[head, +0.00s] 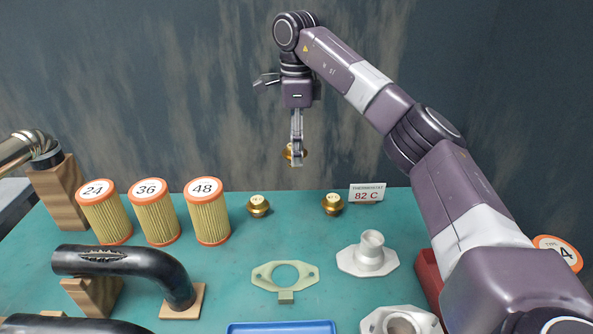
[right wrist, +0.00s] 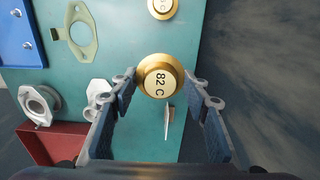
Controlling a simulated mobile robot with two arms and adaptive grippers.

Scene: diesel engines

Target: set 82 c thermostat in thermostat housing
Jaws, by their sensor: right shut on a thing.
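The brass 82 C thermostat (head: 287,152) is held up above the back of the green bench; its marked face shows in the right wrist view (right wrist: 160,77). My right gripper (head: 297,160) points down and is shut on it, a finger on each side. A pale grey casting with a round bore (head: 399,325) lies at the front right and looks like the thermostat housing; it also shows in the right wrist view (right wrist: 38,105). The front edge of the head view cuts it off. My left gripper is not in view.
Two more brass thermostats (head: 258,206) (head: 333,204) stand at the back, near the 82 C sign (head: 367,193). A gasket (head: 257,275), a flanged neck (head: 368,258), a blue tray (head: 281,328), filters (head: 156,212) and a black hose (head: 125,266) occupy the bench.

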